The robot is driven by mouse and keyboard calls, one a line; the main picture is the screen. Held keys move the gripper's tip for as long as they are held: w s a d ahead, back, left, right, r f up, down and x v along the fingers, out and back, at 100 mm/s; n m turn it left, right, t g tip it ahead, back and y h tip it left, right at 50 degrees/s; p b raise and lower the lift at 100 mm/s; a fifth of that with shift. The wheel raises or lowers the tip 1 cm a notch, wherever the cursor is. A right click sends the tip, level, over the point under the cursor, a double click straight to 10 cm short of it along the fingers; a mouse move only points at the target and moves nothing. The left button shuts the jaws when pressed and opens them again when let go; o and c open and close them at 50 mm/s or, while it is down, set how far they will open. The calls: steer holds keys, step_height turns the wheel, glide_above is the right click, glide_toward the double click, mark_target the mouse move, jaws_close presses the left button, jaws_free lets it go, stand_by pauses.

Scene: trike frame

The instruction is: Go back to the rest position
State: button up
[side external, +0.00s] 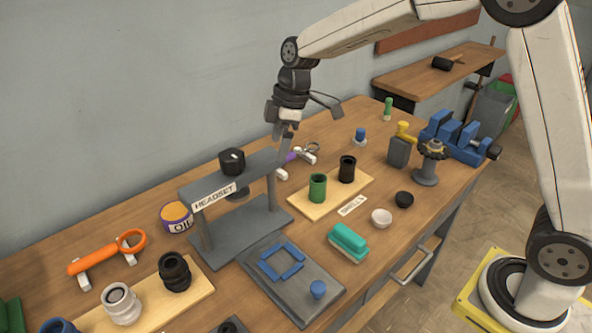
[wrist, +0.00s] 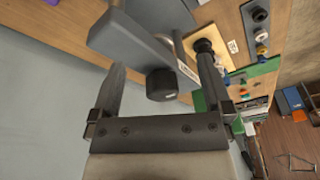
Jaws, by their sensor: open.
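My gripper (side external: 280,133) is in the air above the back of the bench, just up and right of the grey headset stand (side external: 212,248). In the wrist view my gripper (wrist: 163,72) has its two fingers wide apart, with nothing held between them. A black knob (side external: 232,161) sits on top of the stand's crossbar. The knob (wrist: 162,86) also shows in the wrist view, between the fingers in the picture and apart from them. The stand's grey bar (wrist: 122,36) runs past the left finger in that view.
A shells board (side external: 325,198) with green and black cups stands right of the stand. A grey tray (side external: 262,284) with blue pieces lies in front. A teal brush (side external: 348,241), a blue vise (side external: 456,138) and an orange tool (side external: 105,252) are around. The wall (side external: 130,90) is close behind.

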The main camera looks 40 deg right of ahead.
steer(key=s+d+f+m+h, duration=0.1)
steer(key=s+d+f+m, duration=0.1)
steer(key=s+m, duration=0.2)
steer(key=s+d+f+m+t+h, duration=0.1)
steer(key=s+d+f+m, duration=0.2)
steer(key=s, duration=0.6)
steer(key=s+d+f+m, duration=0.3)
steer(key=s+m, duration=0.1)
steer(key=s, duration=0.3)
steer(key=shift+s+d+f+m+t+h, duration=0.15)
steer(key=shift+d+f+m+t+h, duration=0.15)
steer(key=shift+m+h, duration=0.1)
